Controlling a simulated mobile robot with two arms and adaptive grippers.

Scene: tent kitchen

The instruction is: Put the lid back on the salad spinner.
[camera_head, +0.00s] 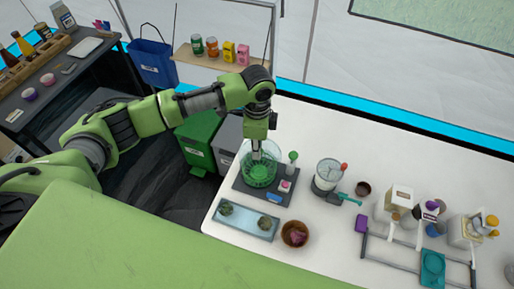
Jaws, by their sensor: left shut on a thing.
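The salad spinner (260,178), a clear bowl with a green basket inside, stands on a dark mat near the table's left end. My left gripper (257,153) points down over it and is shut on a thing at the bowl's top. That thing looks like the clear lid, but it is small and partly hidden by the fingers. I cannot tell whether the lid touches the bowl's rim. My right gripper is not in view.
The dark mat (243,190) also holds a green-topped item (292,158) and a small pink-and-white box (285,186). A blue tray (243,226) and a brown bowl (295,234) are in front. A clear container (327,172) stands to the right.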

